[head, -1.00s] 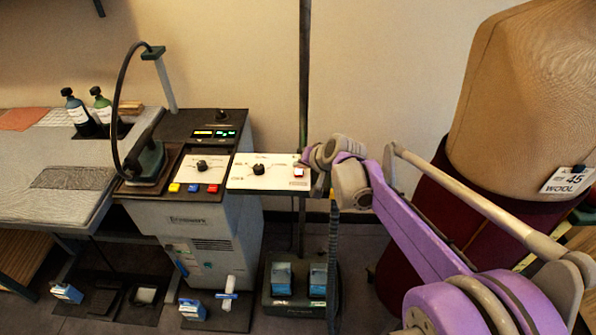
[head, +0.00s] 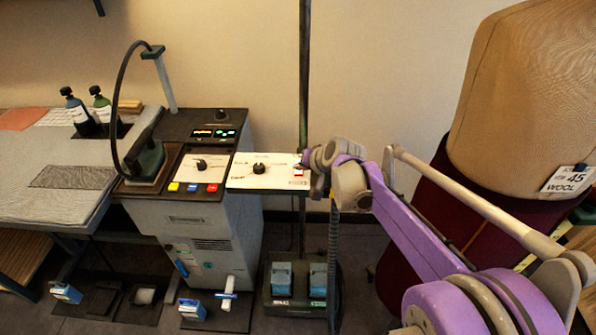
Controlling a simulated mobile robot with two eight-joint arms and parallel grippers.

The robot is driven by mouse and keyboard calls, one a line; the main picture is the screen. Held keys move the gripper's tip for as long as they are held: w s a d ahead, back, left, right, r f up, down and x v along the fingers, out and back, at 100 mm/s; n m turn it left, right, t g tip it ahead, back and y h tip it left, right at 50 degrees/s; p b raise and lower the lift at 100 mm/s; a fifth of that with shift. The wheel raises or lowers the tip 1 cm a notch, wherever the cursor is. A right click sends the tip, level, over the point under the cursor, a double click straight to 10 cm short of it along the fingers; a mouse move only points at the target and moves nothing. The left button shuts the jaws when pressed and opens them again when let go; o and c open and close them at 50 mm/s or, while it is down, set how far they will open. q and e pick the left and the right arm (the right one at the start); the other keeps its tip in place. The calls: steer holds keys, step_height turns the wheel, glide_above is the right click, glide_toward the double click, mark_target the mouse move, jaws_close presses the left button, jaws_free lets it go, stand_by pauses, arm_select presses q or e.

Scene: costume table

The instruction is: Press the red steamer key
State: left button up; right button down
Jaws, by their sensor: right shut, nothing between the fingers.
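The steamer's white panel (head: 262,178) has a black knob (head: 259,169) in its middle. A small red key (head: 298,171) sits near the panel's right end. My right gripper (head: 312,165) is shut and empty at that end, just right of the red key. I cannot tell whether its tip touches the key, as the fingers are small and partly hidden by the wrist. Another red key (head: 212,188) sits beside a blue and a yellow key on the iron station's front panel. My left gripper is not in view.
The grey iron station (head: 205,225) stands left of the panel, with an iron (head: 149,160) on its top. A dark pole (head: 304,70) rises behind the panel. A large dress form (head: 525,90) stands at the right. Blue pedals (head: 281,279) are on the floor.

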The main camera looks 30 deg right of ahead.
mark_target(300, 174)
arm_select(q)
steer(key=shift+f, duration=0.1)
arm_select(e)
steer(key=shift+f, duration=0.15)
stand_by(0.3)
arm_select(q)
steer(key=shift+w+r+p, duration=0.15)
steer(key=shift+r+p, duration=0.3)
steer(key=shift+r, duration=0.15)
arm_select(e)
steer(key=shift+r, duration=0.65)
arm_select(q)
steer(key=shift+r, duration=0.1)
arm_select(e)
steer(key=shift+r, duration=0.1)
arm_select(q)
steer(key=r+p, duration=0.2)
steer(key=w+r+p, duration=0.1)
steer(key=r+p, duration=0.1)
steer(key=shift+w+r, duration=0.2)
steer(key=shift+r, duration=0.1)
arm_select(e)
step_height(300, 174, up, 6)
steer(key=shift+w+f, duration=0.1)
steer(key=shift+f, duration=0.05)
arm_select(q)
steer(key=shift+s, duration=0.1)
